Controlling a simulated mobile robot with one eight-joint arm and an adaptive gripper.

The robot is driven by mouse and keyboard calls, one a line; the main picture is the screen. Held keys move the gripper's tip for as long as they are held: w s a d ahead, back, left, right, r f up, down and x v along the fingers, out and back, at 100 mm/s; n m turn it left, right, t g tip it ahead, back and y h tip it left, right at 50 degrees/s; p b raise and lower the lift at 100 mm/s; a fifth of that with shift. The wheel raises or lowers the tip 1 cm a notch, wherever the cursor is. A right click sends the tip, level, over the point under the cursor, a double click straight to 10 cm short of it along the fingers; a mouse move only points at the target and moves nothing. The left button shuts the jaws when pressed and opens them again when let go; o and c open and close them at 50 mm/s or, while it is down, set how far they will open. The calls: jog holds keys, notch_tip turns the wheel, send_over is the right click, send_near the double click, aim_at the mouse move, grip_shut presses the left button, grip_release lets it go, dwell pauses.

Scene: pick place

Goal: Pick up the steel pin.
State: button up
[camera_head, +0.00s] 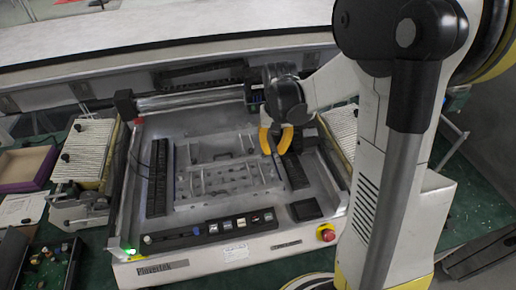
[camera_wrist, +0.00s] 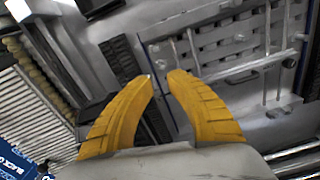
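My gripper (camera_head: 276,142) hangs over the right part of the machine bed, beside the grey metal fixture. In the wrist view my gripper (camera_wrist: 162,77) has its two yellow fingers apart, with a narrow gap between the tips and nothing clearly held in it. Several thin metal rods (camera_wrist: 192,45) show on the fixture (camera_wrist: 222,45) beyond the fingertips. I cannot tell which of them, if any, is the steel pin. In the head view the fixture (camera_head: 222,162) is too small to make out a separate pin.
Black slotted strips (camera_head: 157,178) flank the fixture. A front panel with switches (camera_head: 228,225) and a red stop button (camera_head: 326,233) line the machine's near edge. A wooden tray (camera_head: 25,167) lies at far left. A ribbed white unit (camera_head: 85,150) stands at left.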

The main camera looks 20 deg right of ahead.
aim_at(272, 168)
notch_tip(272, 168, down, 6)
jog(key=shift+w+a+r+b, duration=0.1)
jog(key=shift+w+b, duration=0.05)
jog(key=shift+b, duration=0.6)
jog(key=f, duration=0.2)
jog(key=w+f+b, duration=0.1)
jog(key=f, duration=0.1)
jog(key=shift+f, duration=0.25)
jog(key=shift+s+f+b, duration=0.1)
jog(key=shift+f+b, duration=0.25)
jog(key=shift+f, duration=0.05)
grip_shut()
